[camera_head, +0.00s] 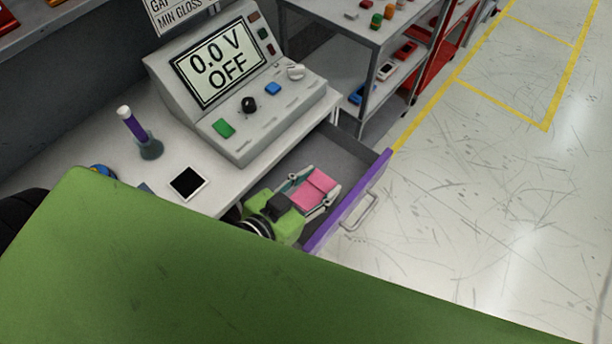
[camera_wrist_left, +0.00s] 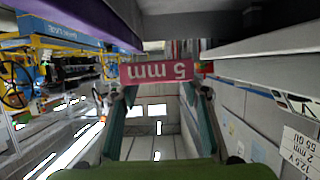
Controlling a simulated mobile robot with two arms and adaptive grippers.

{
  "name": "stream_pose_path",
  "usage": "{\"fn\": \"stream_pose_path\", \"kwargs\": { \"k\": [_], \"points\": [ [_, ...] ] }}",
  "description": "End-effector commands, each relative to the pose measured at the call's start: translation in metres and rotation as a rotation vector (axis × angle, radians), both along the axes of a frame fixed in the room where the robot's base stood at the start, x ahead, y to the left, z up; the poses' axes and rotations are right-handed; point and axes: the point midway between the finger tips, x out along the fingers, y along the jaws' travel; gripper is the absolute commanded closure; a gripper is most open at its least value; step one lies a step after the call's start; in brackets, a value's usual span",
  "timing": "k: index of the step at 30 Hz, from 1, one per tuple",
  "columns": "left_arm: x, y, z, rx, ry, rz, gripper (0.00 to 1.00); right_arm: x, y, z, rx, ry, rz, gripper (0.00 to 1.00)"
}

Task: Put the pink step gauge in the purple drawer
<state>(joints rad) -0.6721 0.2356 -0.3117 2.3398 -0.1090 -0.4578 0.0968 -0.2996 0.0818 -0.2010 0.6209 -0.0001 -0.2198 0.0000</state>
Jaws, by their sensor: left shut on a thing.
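The pink step gauge (camera_head: 315,186) is between the fingers of my left gripper (camera_head: 306,194), which is shut on it. In the left wrist view the gauge (camera_wrist_left: 159,72) shows an upside-down "5 mm" marking between the fingertips (camera_wrist_left: 166,91). The purple drawer (camera_head: 347,203) is open, with a grey inside and a metal handle. In the head view the gauge and gripper overlap the drawer's opening, behind the purple front. I cannot tell whether the gauge touches the drawer floor. My right gripper is not in view.
A meter console (camera_head: 239,80) reading "0.0 V OFF" stands on the worktop. A shelf unit (camera_head: 348,50) stands behind. The floor right of the drawer is clear.

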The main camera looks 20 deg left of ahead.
Motion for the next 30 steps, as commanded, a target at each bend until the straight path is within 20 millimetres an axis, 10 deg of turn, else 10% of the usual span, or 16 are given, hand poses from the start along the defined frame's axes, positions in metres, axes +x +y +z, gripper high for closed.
{"fn": "stream_pose_path", "kwargs": {
  "k": [10,30],
  "points": [
    [0.045,0.032,-0.054,0.001,0.000,0.000,0.81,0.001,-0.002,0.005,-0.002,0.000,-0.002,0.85],
    [0.053,0.039,-0.097,-0.001,-0.001,-0.001,0.81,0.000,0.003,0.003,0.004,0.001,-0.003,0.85]
  ]
}}
